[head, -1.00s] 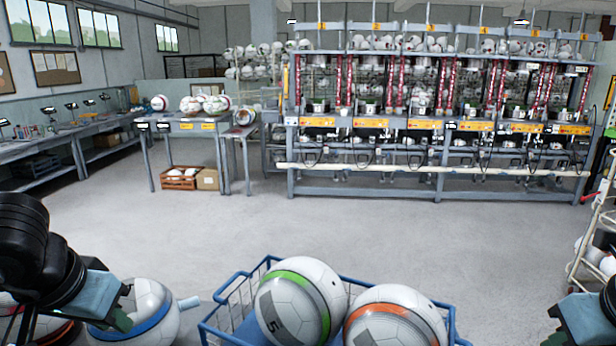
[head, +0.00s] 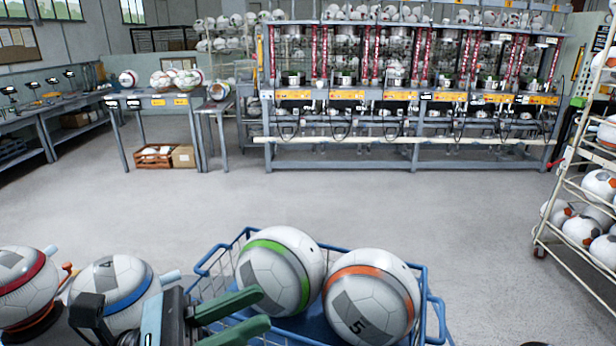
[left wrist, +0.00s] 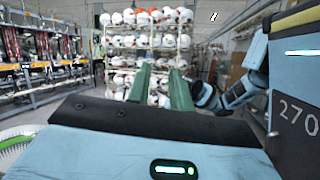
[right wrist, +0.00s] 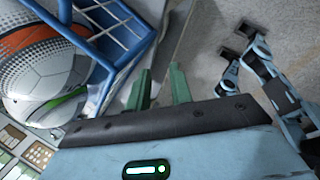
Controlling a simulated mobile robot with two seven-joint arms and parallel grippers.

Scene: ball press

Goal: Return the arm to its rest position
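My left gripper (head: 266,308) reaches in at the bottom of the head view, in front of the blue wire basket (head: 438,318). Its two green fingers are apart, with nothing between them; the left wrist view (left wrist: 161,72) shows the same. My right gripper is out of the head view. In the right wrist view (right wrist: 160,70) its green fingers are apart and empty, beside the basket (right wrist: 128,28). The basket holds a green-banded ball (head: 270,278) and an orange-banded ball (head: 368,305).
A blue-banded ball (head: 118,290) and a red-banded ball (head: 22,287) sit left of the basket. A wheeled rack (head: 568,205) of balls stands at right. A long press bench (head: 400,141) and a table (head: 160,97) stand behind. The floor (head: 420,200) between is clear.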

